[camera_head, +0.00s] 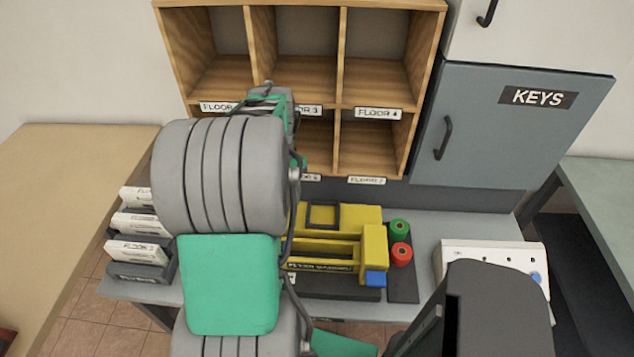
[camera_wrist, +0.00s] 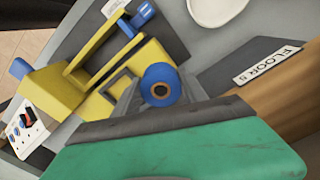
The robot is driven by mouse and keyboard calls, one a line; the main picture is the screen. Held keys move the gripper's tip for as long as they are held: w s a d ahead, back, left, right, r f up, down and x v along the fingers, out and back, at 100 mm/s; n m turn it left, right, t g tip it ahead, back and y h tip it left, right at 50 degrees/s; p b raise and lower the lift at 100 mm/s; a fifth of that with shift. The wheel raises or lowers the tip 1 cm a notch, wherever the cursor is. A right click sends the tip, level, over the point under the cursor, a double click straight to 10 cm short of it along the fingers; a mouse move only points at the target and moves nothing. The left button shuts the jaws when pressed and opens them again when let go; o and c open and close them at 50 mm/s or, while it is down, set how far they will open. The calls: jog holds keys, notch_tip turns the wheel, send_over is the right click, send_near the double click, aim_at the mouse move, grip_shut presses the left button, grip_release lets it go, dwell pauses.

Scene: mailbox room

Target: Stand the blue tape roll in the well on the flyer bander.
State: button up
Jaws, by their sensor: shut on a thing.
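The blue tape roll (camera_wrist: 160,80), with a brown core, is in my gripper (camera_wrist: 161,96) in the wrist view. The gripper's grey fingers close on both sides of it. The yellow flyer bander (camera_wrist: 90,68) lies left of the roll in the wrist view and shows in the head view (camera_head: 372,248). A dark square frame (camera_wrist: 118,82) on the bander is just left of the roll; it also shows in the head view (camera_head: 323,215). I cannot tell the height of the roll above it. My arm hides the gripper and the roll in the head view.
A green roll (camera_head: 399,228) and a red roll (camera_head: 401,254) stand on a dark mat right of the bander. A white button box (camera_head: 485,255) is farther right. Wooden pigeonholes (camera_head: 375,72) and a grey KEYS cabinet (camera_head: 500,135) stand behind. Labelled white stacks (camera_head: 135,250) are at left.

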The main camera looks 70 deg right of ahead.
jog(key=s+m, duration=0.1)
jog(key=s, duration=0.2)
jog(key=s+d+m, duration=0.1)
jog(key=s, duration=0.2)
jog(key=s+d+m+p, duration=0.1)
jog(key=s, duration=0.2)
jog(key=shift+d+r+m, duration=0.15)
jog(key=shift+m, duration=0.15)
jog(key=shift+s, duration=0.35)
notch_tip(320, 180, down, 4)
jog(key=b, duration=0.3)
jog(key=shift+w, duration=0.1)
